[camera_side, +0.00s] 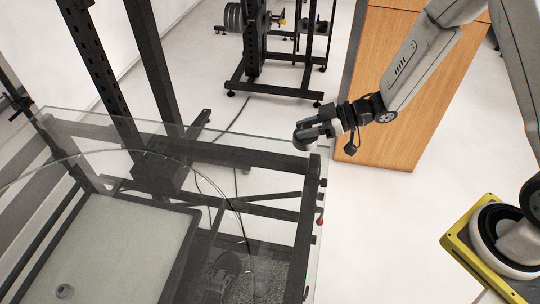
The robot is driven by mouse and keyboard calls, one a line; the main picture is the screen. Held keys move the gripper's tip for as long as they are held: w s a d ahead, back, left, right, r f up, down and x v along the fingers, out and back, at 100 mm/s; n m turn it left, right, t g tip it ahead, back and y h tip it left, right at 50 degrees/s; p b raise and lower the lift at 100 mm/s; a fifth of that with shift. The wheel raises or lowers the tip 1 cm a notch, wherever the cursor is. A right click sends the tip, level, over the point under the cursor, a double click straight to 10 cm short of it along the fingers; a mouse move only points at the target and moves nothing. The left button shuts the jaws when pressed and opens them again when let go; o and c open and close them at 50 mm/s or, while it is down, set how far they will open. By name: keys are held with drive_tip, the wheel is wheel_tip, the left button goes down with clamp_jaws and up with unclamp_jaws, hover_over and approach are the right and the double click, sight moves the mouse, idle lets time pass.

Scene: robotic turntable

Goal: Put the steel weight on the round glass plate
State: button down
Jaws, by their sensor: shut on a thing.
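My gripper (307,135) is at the upper middle, at the far right corner of the glass-topped frame. It is shut on a small grey rounded piece, the steel weight (303,144), which is partly hidden by the fingers. The round glass plate (120,172) is at the left; it is clear, and its curved edge shows faintly over the black frame. The weight is to the right of the plate and apart from it. A small grey round piece (64,291) shows at the lower left, over the pale panel.
A black frame (240,155) with a clear glass top surrounds the plate, with dark uprights at the left. A pale panel (110,250) shows through the glass. A wooden cabinet (400,135) stands behind my arm, and a black rack (255,50) stands at the back.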

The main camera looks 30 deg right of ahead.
drive_tip(key=shift+w+r+t, duration=0.15)
drive_tip(key=shift+t, duration=0.15)
drive_tip(key=shift+w+d+r+m+t+h, duration=0.35)
drive_tip(key=shift+w+m+t+h, duration=0.15)
drive_tip(key=shift+w+m+t, duration=0.15)
drive_tip(key=w+d+r+m+t+h, duration=0.2)
drive_tip(key=d+r+m+t+h, duration=0.1)
drive_tip(key=d+m+h, duration=0.6)
drive_tip(key=shift+w+r+m+t+h, duration=0.35)
drive_tip(key=shift+m+t+h, duration=0.1)
drive_tip(key=shift+t+h, duration=0.2)
drive_tip(key=v, duration=0.4)
drive_tip(key=shift+s+r, duration=0.2)
drive_tip(key=shift+r, duration=0.05)
